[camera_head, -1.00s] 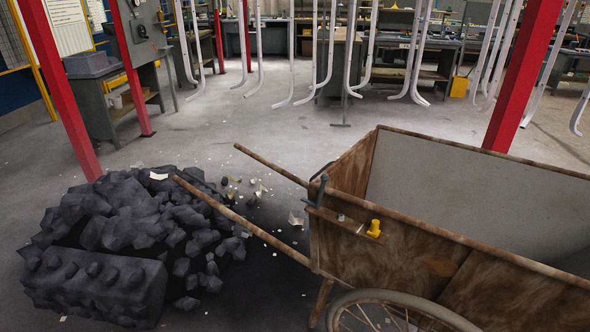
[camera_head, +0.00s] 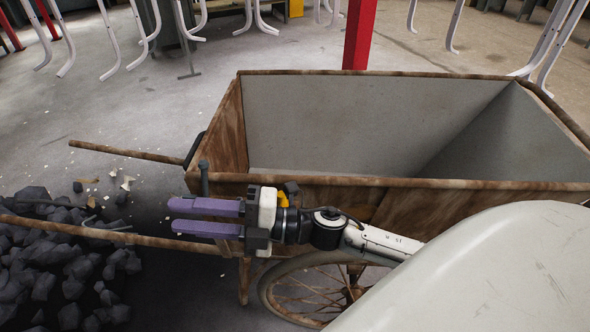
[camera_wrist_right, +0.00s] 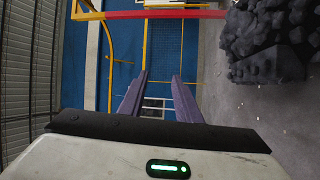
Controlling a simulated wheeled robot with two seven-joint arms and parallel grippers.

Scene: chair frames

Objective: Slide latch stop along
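A wooden cart (camera_head: 420,183) with a grey-lined box stands in front of me. A yellow piece (camera_head: 284,200) shows on its near side, mostly hidden behind my right gripper; I take it for the latch stop. A dark upright latch lever (camera_head: 204,178) stands at the cart's left corner. My right gripper (camera_head: 172,215) has purple fingers pointing left, in front of that corner. The fingers are apart with nothing between them, as the right wrist view (camera_wrist_right: 160,76) also shows. Whether it touches the cart is unclear. My left gripper is not in view.
Two cart handles stick out left, a far one (camera_head: 125,152) and a near one (camera_head: 105,233). A dark rubble pile (camera_head: 45,265) lies at lower left. A spoked wheel (camera_head: 305,290) is under the cart. A red post (camera_head: 358,35) and hanging white tubes are behind.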

